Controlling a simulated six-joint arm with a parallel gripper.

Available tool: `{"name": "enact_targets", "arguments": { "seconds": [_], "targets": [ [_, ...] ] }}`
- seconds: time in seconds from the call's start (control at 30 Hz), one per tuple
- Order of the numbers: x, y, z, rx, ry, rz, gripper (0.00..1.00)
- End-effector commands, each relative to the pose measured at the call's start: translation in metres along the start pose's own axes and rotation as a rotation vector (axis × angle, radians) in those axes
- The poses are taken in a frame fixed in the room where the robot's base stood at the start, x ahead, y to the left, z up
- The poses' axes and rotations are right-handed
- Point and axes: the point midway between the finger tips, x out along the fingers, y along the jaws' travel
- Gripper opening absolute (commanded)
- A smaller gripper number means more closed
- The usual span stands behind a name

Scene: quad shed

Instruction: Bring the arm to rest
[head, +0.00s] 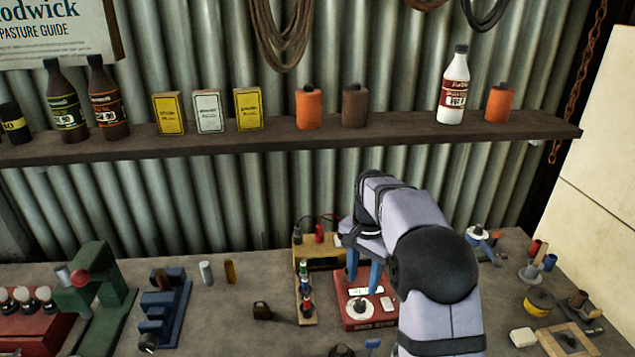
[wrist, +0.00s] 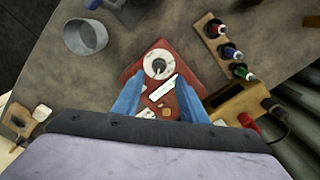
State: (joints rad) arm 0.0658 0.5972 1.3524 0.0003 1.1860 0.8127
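My gripper (head: 364,274) hangs from my grey-and-black arm over a red box with a dial (head: 361,314). Its two blue fingers point down and stand apart. In the wrist view the open gripper (wrist: 160,108) has nothing between its fingers but the view down onto the red box (wrist: 133,75). The red box shows a white round dial, a small pale display and light buttons on its top. I cannot tell whether the fingertips touch the box. Part of the box is hidden behind the fingers and arm.
A wooden rack with small bottles (head: 304,292) and a yellow box with leads (head: 318,252) stand close left of and behind the red box. A green press (head: 95,290) and a blue fixture (head: 165,305) stand left. A grey cup (wrist: 86,37) shows in the wrist view. A shelf (head: 250,140) runs behind.

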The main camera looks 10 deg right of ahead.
Motion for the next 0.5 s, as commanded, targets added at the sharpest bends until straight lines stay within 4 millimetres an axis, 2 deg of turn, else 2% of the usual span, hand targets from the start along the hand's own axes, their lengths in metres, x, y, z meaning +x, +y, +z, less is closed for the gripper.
{"name": "enact_targets", "arguments": {
  "seconds": [0.17,0.37,0.5],
  "targets": [
    [-0.003,-0.007,0.032,-0.049,0.002,-0.023,0.39],
    [-0.001,-0.007,0.101,-0.149,0.007,-0.072,0.39],
    [0.003,0.003,0.151,-0.217,0.013,-0.109,0.39]
  ]
}}
